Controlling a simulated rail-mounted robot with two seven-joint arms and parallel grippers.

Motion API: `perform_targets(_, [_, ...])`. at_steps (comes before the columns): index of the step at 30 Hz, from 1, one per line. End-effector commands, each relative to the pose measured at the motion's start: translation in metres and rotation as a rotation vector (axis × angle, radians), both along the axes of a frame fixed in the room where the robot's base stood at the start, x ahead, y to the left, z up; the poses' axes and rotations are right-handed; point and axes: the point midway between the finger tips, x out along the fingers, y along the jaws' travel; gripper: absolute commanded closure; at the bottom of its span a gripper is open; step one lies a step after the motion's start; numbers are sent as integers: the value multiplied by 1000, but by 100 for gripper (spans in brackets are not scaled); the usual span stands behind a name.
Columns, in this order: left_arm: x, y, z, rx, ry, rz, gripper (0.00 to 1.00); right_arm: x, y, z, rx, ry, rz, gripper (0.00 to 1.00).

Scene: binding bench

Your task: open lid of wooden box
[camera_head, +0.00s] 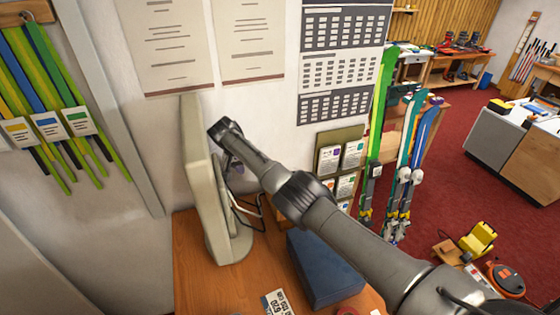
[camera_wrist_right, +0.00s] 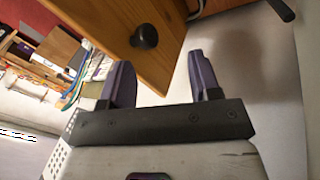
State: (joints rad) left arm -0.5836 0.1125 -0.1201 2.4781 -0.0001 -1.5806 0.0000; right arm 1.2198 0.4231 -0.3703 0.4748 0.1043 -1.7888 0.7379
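I cannot make out a wooden box or its lid for certain. In the right wrist view a wooden panel (camera_wrist_right: 115,32) with a round black knob (camera_wrist_right: 145,36) is close to my right gripper (camera_wrist_right: 160,76). Its purple fingers are apart, with nothing held between them; the panel's lower corner shows just beyond the gap. I cannot tell whether this panel is part of the box. In the head view my right arm reaches in from the lower right, and its gripper (camera_head: 232,165) is partly hidden beside the monitor. My left gripper is not in view.
A beige monitor (camera_head: 208,190) stands on the wooden desk (camera_head: 190,285) left of my right arm. A dark blue box (camera_head: 325,265) lies on the desk below the arm. Loose cables are near the monitor. Skis (camera_head: 378,140) lean on the right.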

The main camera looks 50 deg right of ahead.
Motion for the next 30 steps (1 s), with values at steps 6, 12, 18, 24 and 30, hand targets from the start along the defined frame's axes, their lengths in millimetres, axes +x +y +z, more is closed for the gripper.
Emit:
perform_targets(6, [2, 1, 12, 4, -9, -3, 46, -18, -8, 9, -1, 7, 1, 43])
perform_targets(12, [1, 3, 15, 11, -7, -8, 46, -38, -15, 22, -2, 7, 2, 43])
perform_targets(18, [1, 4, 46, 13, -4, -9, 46, -57, -22, 42, -1, 10, 3, 43])
perform_targets(24, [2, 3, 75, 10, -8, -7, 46, -75, -29, 52, -2, 9, 2, 43])
perform_targets(30, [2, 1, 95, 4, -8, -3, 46, -91, -34, 60, -2, 8, 4, 43])
